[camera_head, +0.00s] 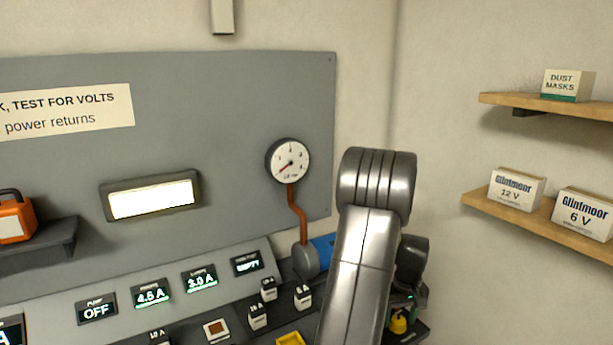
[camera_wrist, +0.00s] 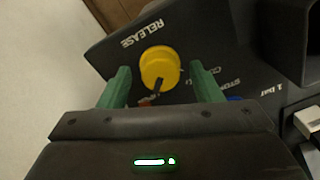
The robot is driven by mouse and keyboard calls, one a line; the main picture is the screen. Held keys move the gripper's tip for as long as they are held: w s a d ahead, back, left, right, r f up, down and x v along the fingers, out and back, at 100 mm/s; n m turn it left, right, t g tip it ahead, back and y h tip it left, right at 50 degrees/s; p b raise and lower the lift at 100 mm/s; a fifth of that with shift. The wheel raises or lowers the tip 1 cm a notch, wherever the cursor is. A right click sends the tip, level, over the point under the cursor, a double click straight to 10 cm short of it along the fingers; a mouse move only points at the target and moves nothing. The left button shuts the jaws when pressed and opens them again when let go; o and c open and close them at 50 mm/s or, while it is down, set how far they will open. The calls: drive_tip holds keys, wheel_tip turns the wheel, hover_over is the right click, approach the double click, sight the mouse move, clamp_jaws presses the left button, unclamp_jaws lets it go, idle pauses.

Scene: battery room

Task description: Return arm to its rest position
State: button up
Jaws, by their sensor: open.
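My gripper (camera_wrist: 163,88) shows in the wrist view with two green fingers spread apart. It is open and nothing is held between the fingers. A round yellow knob (camera_wrist: 160,64) lies beyond and between the fingertips, on a dark panel marked RELEASE (camera_wrist: 142,36). I cannot tell whether the fingers touch the knob. In the head view my arm (camera_head: 362,260) rises in front of the right end of the console and hides part of it. The yellow knob (camera_head: 398,322) also shows there, low beside the arm; the gripper's fingers are not clear in that view.
A console (camera_head: 60,300) with displays and switches runs along the bottom. A pressure gauge (camera_head: 288,161) on an orange pipe stands left of my arm. Wooden shelves (camera_head: 540,215) with boxes hang on the right wall. An orange case (camera_head: 14,220) sits on a dark shelf at left.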

drive_tip(key=n+p, duration=0.2)
drive_tip(key=n, duration=0.3)
drive_tip(key=shift+r, duration=0.1)
drive_tip(key=shift+n+p, duration=0.3)
drive_tip(key=shift+n, duration=0.7)
